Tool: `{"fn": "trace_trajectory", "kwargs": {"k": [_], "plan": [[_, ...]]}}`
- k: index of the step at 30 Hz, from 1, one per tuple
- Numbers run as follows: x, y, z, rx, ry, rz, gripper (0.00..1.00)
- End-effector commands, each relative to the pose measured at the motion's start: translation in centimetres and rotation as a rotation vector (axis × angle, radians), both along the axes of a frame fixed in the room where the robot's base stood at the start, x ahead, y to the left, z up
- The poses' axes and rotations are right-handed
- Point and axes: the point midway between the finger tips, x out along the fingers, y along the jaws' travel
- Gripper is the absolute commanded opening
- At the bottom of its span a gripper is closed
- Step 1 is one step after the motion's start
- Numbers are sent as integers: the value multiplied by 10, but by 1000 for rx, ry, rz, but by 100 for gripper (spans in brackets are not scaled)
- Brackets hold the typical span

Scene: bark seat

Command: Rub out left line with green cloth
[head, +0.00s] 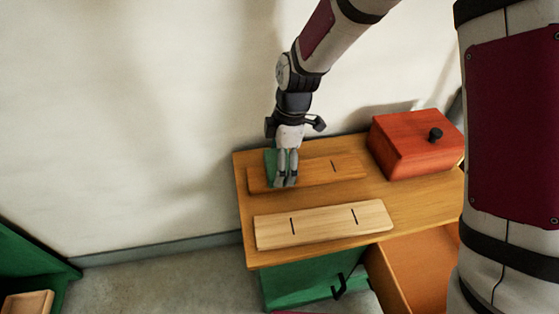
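My gripper (285,182) points down at the left part of the darker back board (312,176). Its fingers are close together on a green cloth (270,160), which shows mostly to the left of and behind them. The back board has one dark line (333,166) on its right part. Its left part is hidden by my gripper and the cloth, so I cannot see a line there. A paler board (324,228) lies in front, with a left line (293,226) and a right line (354,215).
A red box (410,146) with a black knob stands at the right of the wooden cabinet top (415,205). An open drawer (412,262) sticks out below, beside a green door (300,282) with a black handle. The wall is close behind. Another green unit (30,262) stands far left.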

Motion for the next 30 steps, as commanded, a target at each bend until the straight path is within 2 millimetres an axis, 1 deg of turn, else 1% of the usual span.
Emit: {"fn": "trace_trajectory", "kwargs": {"k": [9,15,19,30], "plan": [[-19,-5,-2,0,-1,-1,69],[-25,-7,-3,-1,2,0,69],[-21,-5,-3,0,1,0,69],[1,0,-1,0,-1,0,69]]}}
